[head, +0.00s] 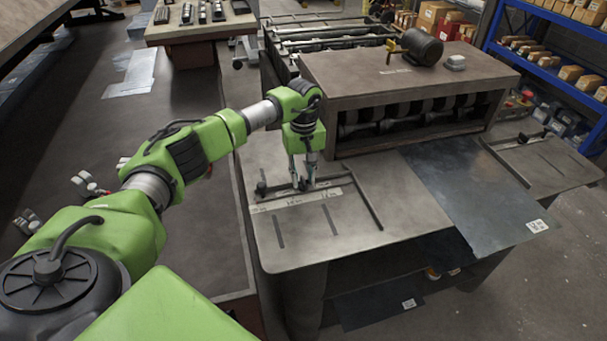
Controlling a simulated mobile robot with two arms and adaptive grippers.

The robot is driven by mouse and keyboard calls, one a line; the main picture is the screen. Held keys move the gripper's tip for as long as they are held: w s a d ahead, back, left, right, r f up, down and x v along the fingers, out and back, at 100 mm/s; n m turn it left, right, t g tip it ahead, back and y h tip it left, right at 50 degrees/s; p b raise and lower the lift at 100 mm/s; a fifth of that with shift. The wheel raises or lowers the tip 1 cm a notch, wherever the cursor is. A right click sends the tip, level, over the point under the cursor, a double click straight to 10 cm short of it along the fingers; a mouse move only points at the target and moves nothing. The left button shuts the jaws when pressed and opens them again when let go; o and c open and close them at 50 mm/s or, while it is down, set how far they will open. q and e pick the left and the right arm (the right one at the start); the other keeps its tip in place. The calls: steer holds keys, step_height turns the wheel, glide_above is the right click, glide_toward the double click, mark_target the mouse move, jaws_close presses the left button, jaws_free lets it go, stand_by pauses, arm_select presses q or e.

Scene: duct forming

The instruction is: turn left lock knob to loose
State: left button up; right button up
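My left gripper (303,184) points straight down over the left part of the machine's feed table (400,213). Its two fingers show a gap between them, and their tips are down at a dark guide bar (325,181) beside a pale scale strip. A small dark part shows between the fingertips. It may be the left lock knob, but the fingers mostly hide it, and I cannot tell whether they grip it. A small dark upright piece (261,188) stands at the left end of the bar. My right gripper is not in view.
The roller machine housing (400,78) with a motor (421,46) on top stands just behind the gripper. A dark metal sheet (470,195) lies on the table to the right. Another guide bar (522,139) is at far right. Blue shelving (550,55) holds boxes.

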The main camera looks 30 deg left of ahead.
arm_select(q)
jaws_close()
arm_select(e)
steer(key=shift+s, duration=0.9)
